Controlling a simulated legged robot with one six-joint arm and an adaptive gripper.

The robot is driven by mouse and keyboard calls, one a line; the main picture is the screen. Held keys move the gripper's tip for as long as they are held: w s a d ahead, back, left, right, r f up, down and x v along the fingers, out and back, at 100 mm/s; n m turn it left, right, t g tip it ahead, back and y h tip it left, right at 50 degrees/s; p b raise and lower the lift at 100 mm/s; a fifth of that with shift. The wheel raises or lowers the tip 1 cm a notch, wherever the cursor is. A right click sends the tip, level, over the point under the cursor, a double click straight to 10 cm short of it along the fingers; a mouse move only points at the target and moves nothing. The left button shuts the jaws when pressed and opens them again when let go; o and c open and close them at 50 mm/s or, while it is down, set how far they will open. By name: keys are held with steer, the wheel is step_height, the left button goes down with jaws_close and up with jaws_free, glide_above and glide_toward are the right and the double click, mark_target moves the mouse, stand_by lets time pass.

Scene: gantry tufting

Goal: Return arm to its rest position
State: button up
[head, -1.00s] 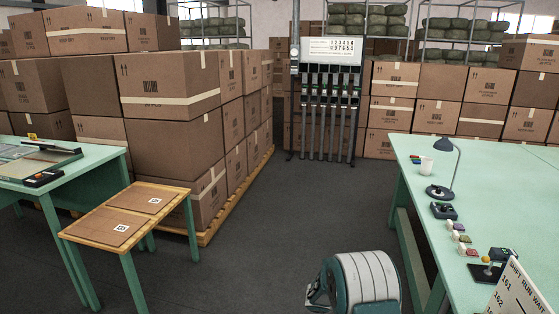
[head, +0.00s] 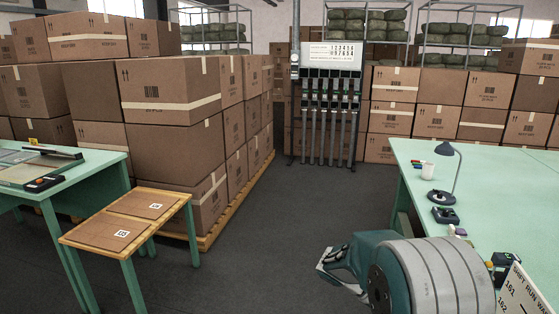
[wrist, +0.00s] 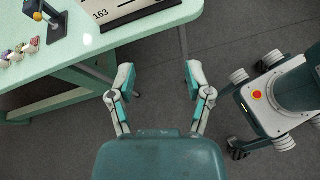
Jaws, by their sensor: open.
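My gripper (wrist: 160,82) shows in the wrist view with its two fingers spread wide apart. Nothing is between them, and dark floor shows behind the gap. The green table (wrist: 105,45) is beyond the left finger, and my own body is at the right of that view. In the head view my arm fills the lower right, in front of part of the green table (head: 480,165).
Stacked cartons (head: 175,145) on a pallet stand at left, behind a low stand with brown panels (head: 150,205). The floor (head: 290,215) between is clear.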

steer(key=s+a+r+m+t+y, duration=0.5)
steer(key=s+a+m+y, duration=0.1)
steer(key=s, duration=0.4)
steer(key=s+a+r+m+t+y, duration=0.4)
steer(key=s+a+r+m+y, duration=0.1)
steer(key=s, duration=0.4)
steer(key=shift+s+a+r+m+t+y, duration=0.4)
steer(key=shift+a+y, duration=0.1)
steer(key=shift+a, duration=0.3)
